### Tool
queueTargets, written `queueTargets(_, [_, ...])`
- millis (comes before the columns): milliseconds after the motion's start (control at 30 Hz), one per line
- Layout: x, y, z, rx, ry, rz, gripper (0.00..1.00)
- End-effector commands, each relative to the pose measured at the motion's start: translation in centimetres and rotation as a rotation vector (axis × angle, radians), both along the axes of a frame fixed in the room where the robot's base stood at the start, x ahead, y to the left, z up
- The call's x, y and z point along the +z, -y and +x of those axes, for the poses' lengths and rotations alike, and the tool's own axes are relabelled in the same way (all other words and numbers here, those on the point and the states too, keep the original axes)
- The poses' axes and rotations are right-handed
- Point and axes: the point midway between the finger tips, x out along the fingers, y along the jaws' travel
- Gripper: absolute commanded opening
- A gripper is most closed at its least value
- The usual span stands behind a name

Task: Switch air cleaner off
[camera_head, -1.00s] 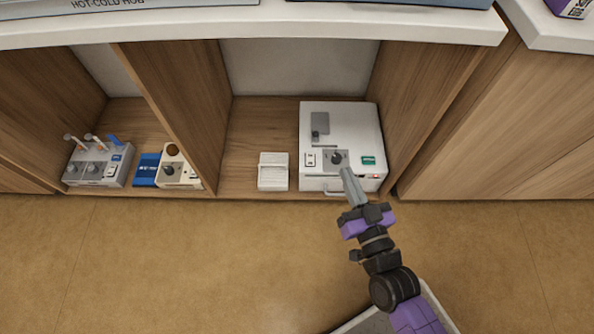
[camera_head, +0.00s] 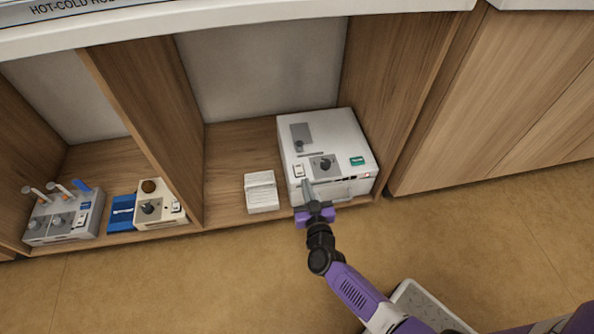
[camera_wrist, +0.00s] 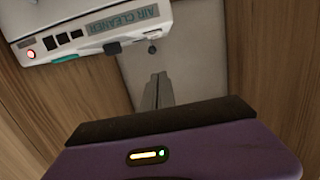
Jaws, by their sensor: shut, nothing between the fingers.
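The air cleaner is a white box (camera_head: 337,128) on the right side of the middle compartment. Its face carries a dark round knob (camera_head: 323,164), a small pale rocker switch (camera_head: 299,170), a green label (camera_head: 357,161) and a red light (camera_head: 365,175). My gripper (camera_head: 307,183) is shut and empty, its tips at the box's front left just below the switch; contact cannot be told. In the wrist view, the shut fingers (camera_wrist: 156,90) point past the box, whose "AIR CLEANER" label (camera_wrist: 122,20) and lit red light (camera_wrist: 30,54) show at upper left.
A small white ribbed block (camera_head: 261,191) stands left of the air cleaner. A wooden divider (camera_head: 150,120) separates it from a cream device with a knob (camera_head: 160,207), a blue item (camera_head: 121,214) and a grey device (camera_head: 62,216).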

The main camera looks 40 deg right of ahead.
Motion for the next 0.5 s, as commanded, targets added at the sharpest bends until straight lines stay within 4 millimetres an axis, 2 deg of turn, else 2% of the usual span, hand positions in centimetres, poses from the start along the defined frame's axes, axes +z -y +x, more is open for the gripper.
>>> queueTargets(267, [-0.1,0.1,0.2,0.001,0.001,0.000,0.00])
queueTargets(500, [-0.7,1.8,2.8,0.000,0.005,-0.001,0.00])
